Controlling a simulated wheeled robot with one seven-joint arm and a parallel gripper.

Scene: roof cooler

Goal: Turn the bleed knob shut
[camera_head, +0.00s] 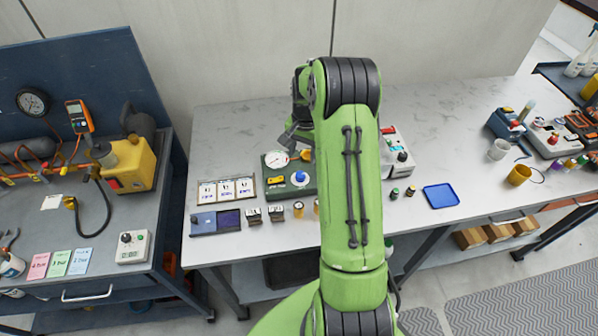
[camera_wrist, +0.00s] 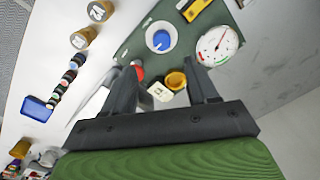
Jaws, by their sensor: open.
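A green panel unit (camera_head: 270,190) lies on the light table. It carries a round white gauge (camera_wrist: 217,46), a blue knob on a white disc (camera_wrist: 160,41), and a small yellow knob (camera_wrist: 176,81). A white tag (camera_wrist: 160,92) sits beside the yellow knob, and a red part (camera_wrist: 138,71) is near my left finger. No readable label shows which knob is the bleed knob. My gripper (camera_wrist: 162,70) is open above the panel, its fingers on either side of the yellow knob, with nothing held. The blue knob is ahead of the fingertips. My arm hides part of the panel's right side in the head view.
Left of the panel are a card board (camera_head: 226,190) and a dark tray (camera_head: 203,224). Small jars stand along the front. A white device (camera_head: 404,158) and a blue tray (camera_head: 441,196) lie right of my arm. The wall is close behind the table.

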